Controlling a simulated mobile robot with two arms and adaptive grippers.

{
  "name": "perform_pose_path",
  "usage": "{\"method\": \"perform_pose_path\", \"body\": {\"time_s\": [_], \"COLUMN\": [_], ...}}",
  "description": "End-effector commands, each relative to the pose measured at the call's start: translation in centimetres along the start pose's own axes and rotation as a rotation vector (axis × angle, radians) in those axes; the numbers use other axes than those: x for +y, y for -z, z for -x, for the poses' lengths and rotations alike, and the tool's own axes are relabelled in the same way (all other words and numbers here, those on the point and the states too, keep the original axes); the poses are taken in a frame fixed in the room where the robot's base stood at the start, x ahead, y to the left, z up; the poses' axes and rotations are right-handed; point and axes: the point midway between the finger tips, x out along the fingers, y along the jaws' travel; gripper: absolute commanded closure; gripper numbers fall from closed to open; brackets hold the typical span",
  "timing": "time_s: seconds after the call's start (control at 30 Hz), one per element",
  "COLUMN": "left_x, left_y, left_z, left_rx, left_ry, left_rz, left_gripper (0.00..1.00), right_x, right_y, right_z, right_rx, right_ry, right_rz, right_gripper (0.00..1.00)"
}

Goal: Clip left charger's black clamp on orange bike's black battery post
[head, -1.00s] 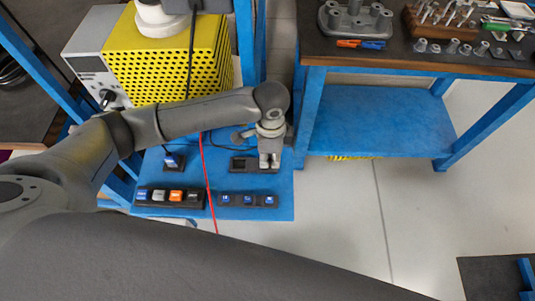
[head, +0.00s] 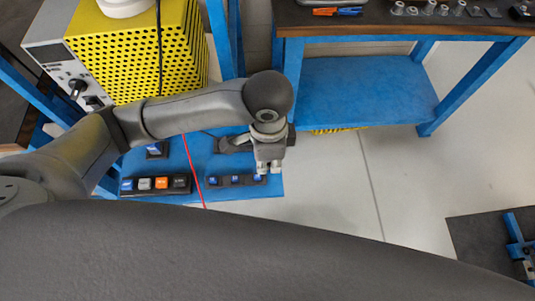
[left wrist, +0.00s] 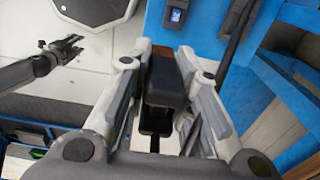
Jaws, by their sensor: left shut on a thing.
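My left gripper (head: 269,168) hangs at the front edge of the low blue shelf in the head view. In the left wrist view its fingers (left wrist: 166,92) are closed around the black clamp (left wrist: 165,82), which lies between the pads with a reddish-brown part at its far end. The grey and yellow perforated box (head: 140,50), apparently a charger, stands at the upper left of the head view. My right gripper (left wrist: 72,47) shows small at the left of the left wrist view; its fingers look apart and empty. I see neither the orange bike nor its battery post.
A blue workbench (head: 365,90) with tools on top stands right of the shelf. On the shelf (head: 205,152) lie a switch strip (head: 155,185) and small devices; a red cable (head: 192,165) hangs off it. A dark mat (head: 470,233) with a blue stand lies at right.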

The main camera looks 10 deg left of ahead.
Motion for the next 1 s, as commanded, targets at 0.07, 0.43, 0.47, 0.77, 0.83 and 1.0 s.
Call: {"method": "perform_pose_path", "body": {"time_s": [0.07,0.43,0.47,0.77,0.83,1.0], "left_x": [0.0,-1.8,-2.0,-3.3,-3.5,-3.5], "left_y": [0.0,-6.0,-6.8,-12.5,-12.8,-12.8], "left_z": [0.0,-3.7,-4.0,-6.2,-6.2,-6.2], "left_rx": [0.0,-0.009,-0.009,-0.003,0.001,0.002], "left_ry": [0.0,-0.003,-0.002,0.001,0.001,0.0], "left_rz": [0.004,0.662,0.739,1.252,1.286,1.295], "left_gripper": [1.0,1.0,1.0,1.0,1.0,1.0], "right_x": [0.0,-0.1,-0.1,-0.1,-0.1,-0.1], "right_y": [0.0,0.0,0.0,0.0,0.0,0.0], "right_z": [0.0,0.0,0.0,0.0,0.0,0.0], "right_rx": [0.0,0.0,0.0,0.0,0.0,0.0], "right_ry": [0.0,0.001,0.001,0.001,0.002,0.001], "right_rz": [0.0,0.0,0.0,0.0,0.0,0.0], "right_gripper": [0.6,0.6,0.6,0.6,0.6,0.6]}}
